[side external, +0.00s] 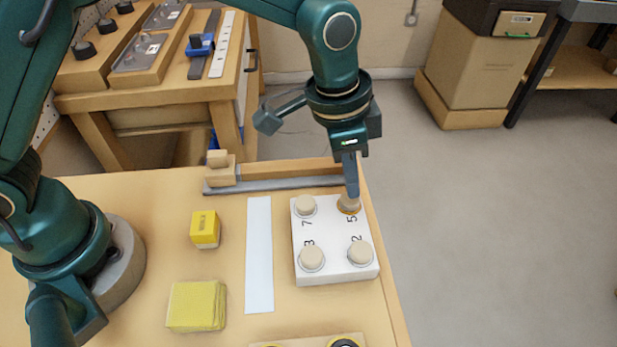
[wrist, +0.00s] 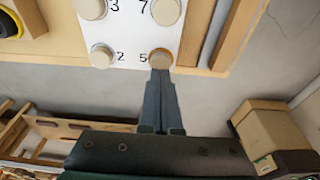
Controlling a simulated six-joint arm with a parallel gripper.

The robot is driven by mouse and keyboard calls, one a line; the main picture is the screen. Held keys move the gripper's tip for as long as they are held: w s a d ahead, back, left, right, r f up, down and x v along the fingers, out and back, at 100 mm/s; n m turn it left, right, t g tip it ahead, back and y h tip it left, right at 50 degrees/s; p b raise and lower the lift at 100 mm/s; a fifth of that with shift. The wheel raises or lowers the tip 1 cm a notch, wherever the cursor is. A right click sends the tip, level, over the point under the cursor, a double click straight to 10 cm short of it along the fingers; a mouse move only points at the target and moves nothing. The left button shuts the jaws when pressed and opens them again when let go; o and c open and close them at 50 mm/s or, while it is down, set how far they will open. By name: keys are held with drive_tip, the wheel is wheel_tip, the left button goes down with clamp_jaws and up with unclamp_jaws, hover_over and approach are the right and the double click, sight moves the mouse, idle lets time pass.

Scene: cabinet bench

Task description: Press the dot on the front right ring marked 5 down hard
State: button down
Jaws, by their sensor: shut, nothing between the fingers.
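A white panel (side external: 331,230) on the bench carries round cream buttons marked 7, 5, 3 and 2, each in a ring. The button marked 5 (side external: 345,204) is at the panel's far right corner in the side view. Its ring looks orange, while the other rings look grey. In the wrist view the button marked 5 (wrist: 160,56) looks tan-orange. My gripper (side external: 352,194) is shut and empty, pointing down with its tips at this button and hiding part of it. In the wrist view my gripper (wrist: 160,72) overlaps the button's near edge. I cannot tell how far the button is down.
The button marked 7 (side external: 305,205) is left of the 5, and the button marked 2 (side external: 359,252) is in front. A wooden rail with a grey strip (side external: 275,185) runs behind the panel. A yellow block (side external: 205,228) and yellow pad (side external: 196,306) lie left.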

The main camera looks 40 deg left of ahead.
sight(347, 196)
wheel_tip(347, 196, up, 10)
idle(1.0)
drive_tip(key=shift+f, duration=0.1)
drive_tip(key=s+a+r+n+t, duration=0.3)
drive_tip(key=s+a+r+n, duration=0.1)
drive_tip(key=a+r, duration=0.6)
drive_tip(key=s+a+f+n+t+y, duration=0.1)
drive_tip(key=s+a+f+n, duration=0.4)
drive_tip(key=s+a+f, duration=0.3)
drive_tip(key=s+f, duration=0.2)
drive_tip(key=s, duration=0.1)
drive_tip(key=shift+y, duration=0.3)
